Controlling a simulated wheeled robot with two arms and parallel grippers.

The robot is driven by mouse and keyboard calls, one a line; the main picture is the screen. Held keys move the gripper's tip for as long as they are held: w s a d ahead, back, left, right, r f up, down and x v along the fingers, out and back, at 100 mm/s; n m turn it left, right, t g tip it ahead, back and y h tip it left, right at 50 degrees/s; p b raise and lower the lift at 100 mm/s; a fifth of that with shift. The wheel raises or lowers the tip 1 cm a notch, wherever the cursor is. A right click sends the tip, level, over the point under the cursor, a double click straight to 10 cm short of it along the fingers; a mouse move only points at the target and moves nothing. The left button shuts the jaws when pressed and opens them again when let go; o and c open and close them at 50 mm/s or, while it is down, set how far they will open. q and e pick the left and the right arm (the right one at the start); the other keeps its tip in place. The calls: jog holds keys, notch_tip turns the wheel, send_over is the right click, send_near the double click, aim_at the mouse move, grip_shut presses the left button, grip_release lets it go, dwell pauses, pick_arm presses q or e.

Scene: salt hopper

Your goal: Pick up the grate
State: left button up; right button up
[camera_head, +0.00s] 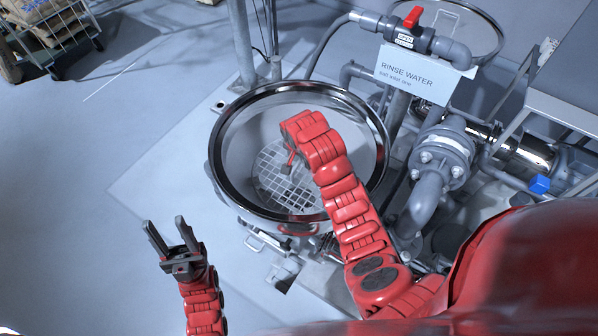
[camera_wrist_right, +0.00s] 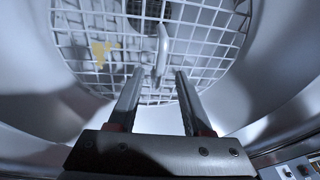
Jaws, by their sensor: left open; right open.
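The grate (camera_head: 284,187) is a round white wire mesh lying inside the metal hopper (camera_head: 222,150). The grate also shows in the right wrist view (camera_wrist_right: 205,45), with a pale upright handle (camera_wrist_right: 162,42) on it. My right gripper (camera_wrist_right: 158,74) is open and empty, reaching down into the hopper. The handle lies just beyond its fingertips, between them in the picture; I see no contact. In the head view my right arm hides part of the grate and most of that gripper. My left gripper (camera_head: 165,222) is open and empty, outside the hopper to the left.
A pipe with a red-handled valve (camera_head: 413,17) and a rinse water sign (camera_head: 425,72) stands behind the hopper. A pump and pipes (camera_head: 440,155) crowd its right side. A cart with sacks (camera_head: 45,25) is at far left. The floor on the left is clear.

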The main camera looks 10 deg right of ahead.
aim_at(299, 163)
jog(key=shift+p+x, duration=0.65)
jog(key=shift+x, duration=1.3)
jog(key=shift+s, duration=0.1)
grip_shut()
